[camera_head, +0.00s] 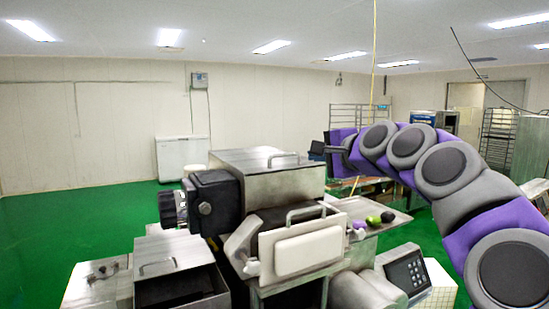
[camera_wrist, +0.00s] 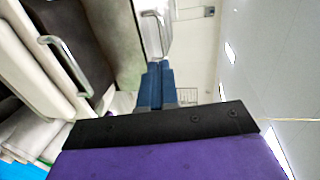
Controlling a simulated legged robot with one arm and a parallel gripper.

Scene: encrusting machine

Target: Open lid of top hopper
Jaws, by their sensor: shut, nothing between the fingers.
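The top hopper (camera_head: 270,185) is a metal box on top of the encrusting machine. Its flat metal lid (camera_head: 240,158) lies closed on it, with a thin bar handle (camera_head: 284,156) near the right edge. My gripper (camera_head: 316,150) is just right of this handle, at about lid height, with its blue fingers shut and empty. In the wrist view my gripper (camera_wrist: 155,68) points at a bar handle (camera_wrist: 162,30), which seems to be the lid's. A gap or contact between fingertips and handle cannot be told.
A second handle (camera_head: 305,212) stands above a white front panel (camera_head: 308,250); it also shows in the wrist view (camera_wrist: 65,60). A metal side tray (camera_head: 385,215) holds small purple, green and dark items. A control panel (camera_head: 405,272) is at lower right. Green floor (camera_head: 70,225) is free at left.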

